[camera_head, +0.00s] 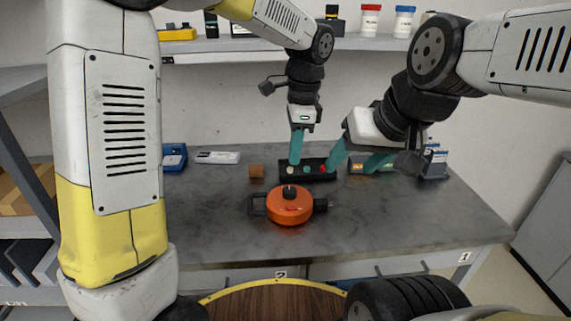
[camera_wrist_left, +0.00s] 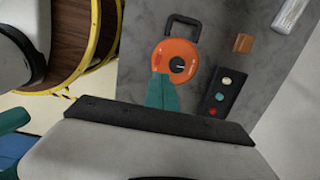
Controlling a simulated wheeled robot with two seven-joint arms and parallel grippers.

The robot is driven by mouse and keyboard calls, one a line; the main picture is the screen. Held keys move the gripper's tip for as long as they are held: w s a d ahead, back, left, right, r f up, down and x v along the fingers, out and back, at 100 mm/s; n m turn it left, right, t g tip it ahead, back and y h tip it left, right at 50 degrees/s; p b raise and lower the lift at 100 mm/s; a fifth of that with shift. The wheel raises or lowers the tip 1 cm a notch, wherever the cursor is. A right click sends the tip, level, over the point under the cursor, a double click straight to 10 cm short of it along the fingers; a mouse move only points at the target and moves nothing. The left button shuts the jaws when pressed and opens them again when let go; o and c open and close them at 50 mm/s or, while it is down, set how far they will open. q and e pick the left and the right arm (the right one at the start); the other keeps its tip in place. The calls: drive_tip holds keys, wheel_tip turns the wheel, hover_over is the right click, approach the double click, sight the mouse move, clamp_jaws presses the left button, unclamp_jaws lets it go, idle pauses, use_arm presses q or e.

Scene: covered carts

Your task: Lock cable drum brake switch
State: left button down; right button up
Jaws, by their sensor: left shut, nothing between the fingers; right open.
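The orange round cable drum (camera_head: 288,208) lies on the grey table, with a black handle loop on its left and a dark block on its right. A dark knob (camera_head: 290,191) sits on its top. In the left wrist view, the drum (camera_wrist_left: 184,50) has a black dial with a pale pointer (camera_wrist_left: 179,66) and a red patch. My left gripper (camera_head: 295,170) is shut and empty; its fingertips (camera_wrist_left: 160,78) overlap the drum's edge beside the dial there, contact unclear. My right gripper (camera_head: 352,167) is open and empty, further right.
A black box with coloured buttons (camera_head: 307,175) stands behind the drum, partly hidden by my fingers. A brown block (camera_head: 256,172) is left of it. A round wooden top with a yellow rim (camera_head: 280,302) is in front.

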sight(289, 207)
use_arm(q)
drive_tip(key=shift+d, duration=0.3)
drive_tip(key=f, duration=0.4)
drive_tip(key=a+f, duration=0.1)
drive_tip(key=f, duration=0.8)
drive_tip(key=shift+a+f, duration=0.35)
drive_tip(key=shift+f, duration=0.05)
